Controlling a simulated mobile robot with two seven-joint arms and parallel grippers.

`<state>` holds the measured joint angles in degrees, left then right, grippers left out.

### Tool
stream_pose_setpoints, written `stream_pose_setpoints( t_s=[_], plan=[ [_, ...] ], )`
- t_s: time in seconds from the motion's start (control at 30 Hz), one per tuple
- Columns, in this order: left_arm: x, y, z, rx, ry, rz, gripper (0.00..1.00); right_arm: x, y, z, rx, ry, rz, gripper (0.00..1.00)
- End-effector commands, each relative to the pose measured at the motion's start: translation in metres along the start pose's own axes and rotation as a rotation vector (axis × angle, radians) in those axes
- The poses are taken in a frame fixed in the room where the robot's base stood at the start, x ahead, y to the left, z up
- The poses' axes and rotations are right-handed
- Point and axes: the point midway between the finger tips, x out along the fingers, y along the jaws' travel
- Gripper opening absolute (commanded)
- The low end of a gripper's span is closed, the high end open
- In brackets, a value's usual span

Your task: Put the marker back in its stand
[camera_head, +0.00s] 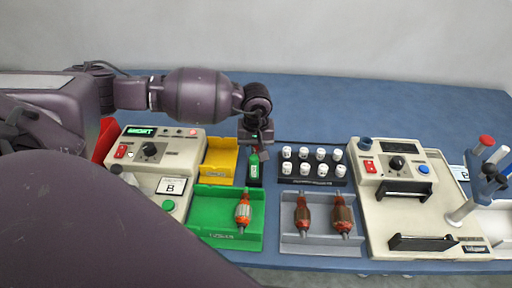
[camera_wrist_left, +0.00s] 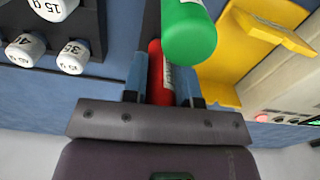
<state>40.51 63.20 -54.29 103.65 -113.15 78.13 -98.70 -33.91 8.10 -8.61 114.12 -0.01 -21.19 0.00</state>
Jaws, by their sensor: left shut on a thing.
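My left gripper (camera_head: 260,148) reaches in over the blue table, just behind a small black stand (camera_head: 254,182). In the left wrist view its fingers (camera_wrist_left: 160,84) are shut on a red marker (camera_wrist_left: 157,66) with a pale label. In the head view I cannot make out the red marker at the gripper. A green marker (camera_head: 254,166) stands upright at the black stand, and its rounded green end (camera_wrist_left: 190,36) is close to the wrist camera, beside the held marker. Whether the red marker touches the stand is hidden. My right gripper is not in view.
A yellow bin (camera_head: 220,157) is left of the stand, a rack of white weights (camera_head: 312,181) right. A green tray (camera_head: 215,200) and a grey tray (camera_head: 322,246) with armatures are in front. Instruments stand at left (camera_head: 180,150) and right (camera_head: 440,180). The table behind is clear.

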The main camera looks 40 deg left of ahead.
Motion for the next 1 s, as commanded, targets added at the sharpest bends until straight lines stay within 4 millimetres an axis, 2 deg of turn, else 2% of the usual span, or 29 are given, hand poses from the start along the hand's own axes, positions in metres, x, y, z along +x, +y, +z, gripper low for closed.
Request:
stream_pose_setpoints(
  t_s=[0.4,0.83,0.87,1.0],
  plan=[
    [0.006,0.0,0.0,0.0,0.0,0.0,0.03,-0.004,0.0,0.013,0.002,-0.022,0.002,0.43],
    [0.007,0.0,0.0,0.0,0.0,0.0,0.03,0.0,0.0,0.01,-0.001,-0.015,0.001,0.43],
    [0.007,0.0,0.0,0.0,0.0,0.0,0.28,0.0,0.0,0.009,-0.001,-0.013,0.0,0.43],
    [0.007,0.0,0.0,0.0,0.0,0.0,0.5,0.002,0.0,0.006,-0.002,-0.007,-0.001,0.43]
  ],
)
